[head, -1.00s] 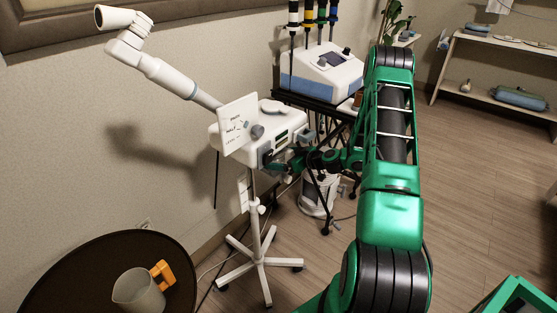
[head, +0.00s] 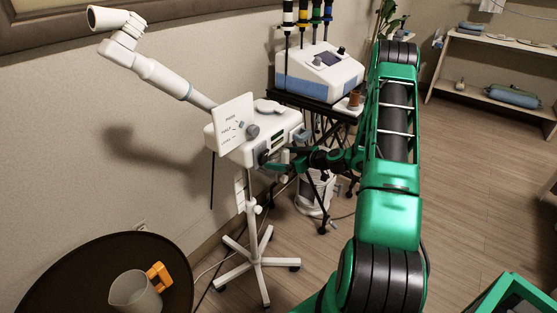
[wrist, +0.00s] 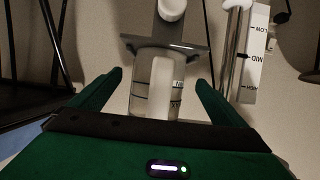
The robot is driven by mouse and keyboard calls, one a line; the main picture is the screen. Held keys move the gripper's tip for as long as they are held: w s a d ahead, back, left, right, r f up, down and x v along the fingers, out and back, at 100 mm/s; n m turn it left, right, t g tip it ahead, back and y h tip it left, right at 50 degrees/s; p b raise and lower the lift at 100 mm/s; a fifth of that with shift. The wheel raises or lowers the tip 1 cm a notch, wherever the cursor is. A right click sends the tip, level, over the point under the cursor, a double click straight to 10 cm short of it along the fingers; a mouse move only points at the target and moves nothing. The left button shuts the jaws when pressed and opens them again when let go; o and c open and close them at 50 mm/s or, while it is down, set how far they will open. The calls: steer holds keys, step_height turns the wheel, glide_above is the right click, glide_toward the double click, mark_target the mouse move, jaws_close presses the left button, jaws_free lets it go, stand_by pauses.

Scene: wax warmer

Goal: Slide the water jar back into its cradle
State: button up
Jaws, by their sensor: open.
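In the wrist view the water jar (wrist: 140,105), clear with dark level lines and a pale upright handle (wrist: 161,88), is between my gripper's fingers. My gripper (wrist: 160,82) is open, with one green finger on each side and a visible gap to the handle. A grey bracket (wrist: 188,47), which looks like the cradle, crosses at the jar's far end. I cannot tell how far the jar sits in it. In the head view my gripper (head: 274,166) is at the right side of the white steamer (head: 252,130); the jar is hard to make out there.
The steamer's wheeled stand (head: 259,262) is below. A black trolley (head: 300,100) with a white-blue device (head: 318,75) stands close behind my arm. A round dark table (head: 75,270) holds a pitcher (head: 130,292) with an orange handle.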

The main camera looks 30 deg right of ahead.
mark_target(288, 158)
steer(key=shift+v, duration=2.35)
steer(key=shift+s, duration=0.1)
steer(key=v, duration=1)
steer(key=shift+s, duration=0.2)
steer(key=shift+d+r, duration=0.1)
steer(key=shift+r, duration=0.05)
steer(key=s+a+r+g, duration=0.5)
steer(key=s+a+g, duration=0.3)
steer(key=a, duration=0.3)
steer(key=s+a+r+m+g+h, duration=0.1)
steer(key=s+r+m, duration=0.4)
steer(key=s, duration=0.6)
steer(key=s+a+r+m+g+h, duration=0.2)
steer(key=s+r+m, duration=0.3)
steer(key=s, duration=0.6)
step_height(288, 158, up, 2)
steer(key=shift+s+a+r+g+h, duration=0.1)
steer(key=shift+s+a+g+h, duration=0.1)
steer(key=shift+g+h, duration=0.6)
